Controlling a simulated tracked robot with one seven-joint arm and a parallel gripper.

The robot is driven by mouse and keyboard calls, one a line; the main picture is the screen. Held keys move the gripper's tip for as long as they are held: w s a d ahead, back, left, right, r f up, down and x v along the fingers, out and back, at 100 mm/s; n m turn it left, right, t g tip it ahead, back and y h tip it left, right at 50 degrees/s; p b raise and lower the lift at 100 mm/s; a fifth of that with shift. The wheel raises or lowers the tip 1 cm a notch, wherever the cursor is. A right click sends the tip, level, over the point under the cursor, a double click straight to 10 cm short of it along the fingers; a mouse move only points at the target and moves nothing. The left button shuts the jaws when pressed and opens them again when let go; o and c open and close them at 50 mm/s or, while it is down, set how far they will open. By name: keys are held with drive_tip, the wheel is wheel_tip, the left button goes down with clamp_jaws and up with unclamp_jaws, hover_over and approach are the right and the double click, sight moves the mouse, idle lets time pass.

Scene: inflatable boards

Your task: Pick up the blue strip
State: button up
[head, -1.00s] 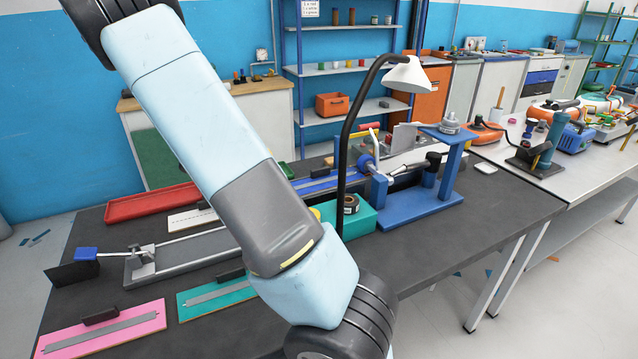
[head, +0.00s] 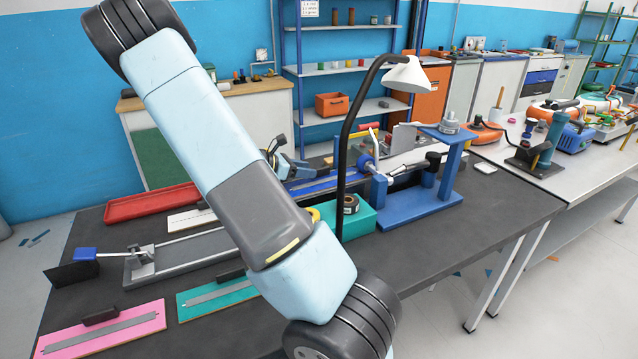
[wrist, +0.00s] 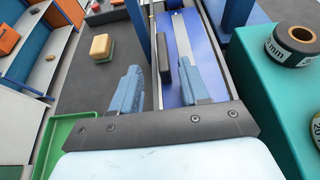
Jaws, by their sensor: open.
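A blue board (wrist: 205,45) with a long grey strip (wrist: 183,40) lies in the wrist view, running away from me; a black block (wrist: 163,55) sits along its left side. In the head view the blue board (head: 325,184) shows at the back of the dark table, partly hidden. My gripper (wrist: 158,66) is open, its two light blue fingers apart. The right finger overlaps the near part of the strip in the picture; the left finger is left of the board. Nothing is held. In the head view my gripper (head: 287,163) shows partly behind my arm.
A teal box (wrist: 268,95) with a tape roll (wrist: 292,44) stands close on the right. A green tray (wrist: 66,142) and a yellow block (wrist: 102,46) are on the left. Blue stand (head: 425,190) and black lamp (head: 342,165) rise near the board.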

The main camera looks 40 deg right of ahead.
drive_tip(key=shift+s+d+f, duration=0.15)
drive_tip(key=shift+d+f, duration=0.15)
drive_tip(key=shift+d, duration=0.35)
clamp_jaws()
